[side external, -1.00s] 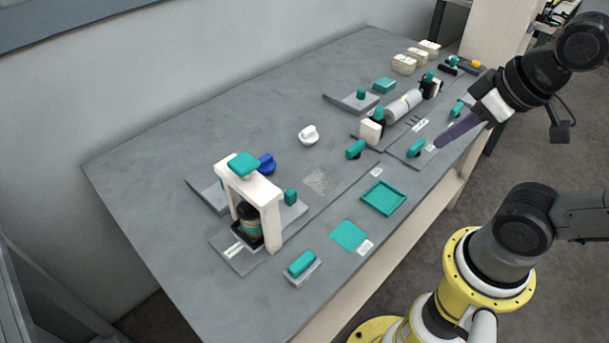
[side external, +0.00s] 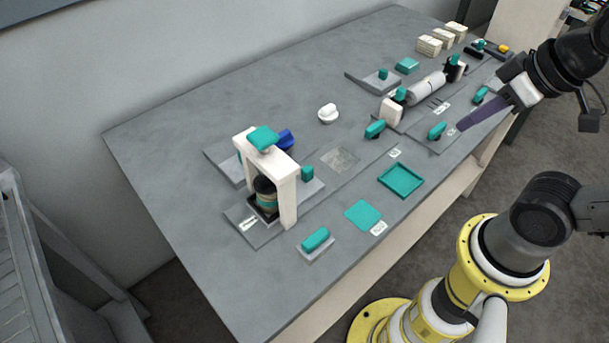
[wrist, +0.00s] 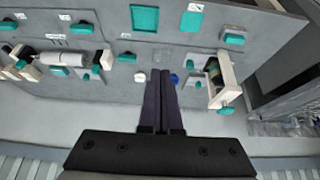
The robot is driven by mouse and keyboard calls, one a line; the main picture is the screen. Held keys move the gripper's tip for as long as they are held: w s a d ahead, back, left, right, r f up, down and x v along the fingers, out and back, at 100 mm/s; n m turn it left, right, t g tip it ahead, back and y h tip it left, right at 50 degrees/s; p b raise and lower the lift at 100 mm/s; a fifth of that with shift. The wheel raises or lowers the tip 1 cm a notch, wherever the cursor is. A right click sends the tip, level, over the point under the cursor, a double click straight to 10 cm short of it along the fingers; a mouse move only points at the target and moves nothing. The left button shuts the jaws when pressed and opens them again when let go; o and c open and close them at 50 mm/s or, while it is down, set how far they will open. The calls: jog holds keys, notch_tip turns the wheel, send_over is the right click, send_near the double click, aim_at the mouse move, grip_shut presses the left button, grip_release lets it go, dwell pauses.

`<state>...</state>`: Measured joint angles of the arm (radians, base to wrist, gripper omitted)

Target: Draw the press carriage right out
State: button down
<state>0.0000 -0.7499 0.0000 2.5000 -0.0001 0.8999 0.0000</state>
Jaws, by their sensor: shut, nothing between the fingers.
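The press is a white arch (side external: 287,196) with a teal knob (side external: 262,138) on top, at the near left of the bench in the side view. A dark carriage tray (side external: 263,213) sits under the arch and holds a dark jar with a teal band (side external: 266,196). A small teal block (side external: 307,173) stands beside the arch's right side. The press also shows at the right in the wrist view (wrist: 224,82). My gripper (side external: 460,128) has dark purple fingers, shut and empty, at the bench's right side, far from the press. The fingers also show in the wrist view (wrist: 160,73).
A blue knob (side external: 286,139) is behind the arch. A teal block on a plate (side external: 315,240) stands in front.

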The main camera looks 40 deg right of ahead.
jog(key=c, duration=1.5)
grip_release()
jog(key=shift+c, duration=0.2)
jog(key=shift+o, duration=1.1)
jog(key=o, duration=0.7)
jog(key=shift+m, duration=0.6)
jog(key=w+r, duration=0.3)
jog(key=shift+w+a+r, duration=0.15)
jog(key=shift+w+r, duration=0.15)
jog(key=shift+r, duration=0.05)
jog(key=n+g, duration=0.1)
jog(key=g, duration=0.5)
send_over(307, 168)
notch_tip(307, 168, down, 14)
notch_tip(307, 168, down, 13)
jog(key=shift+f, duration=0.2)
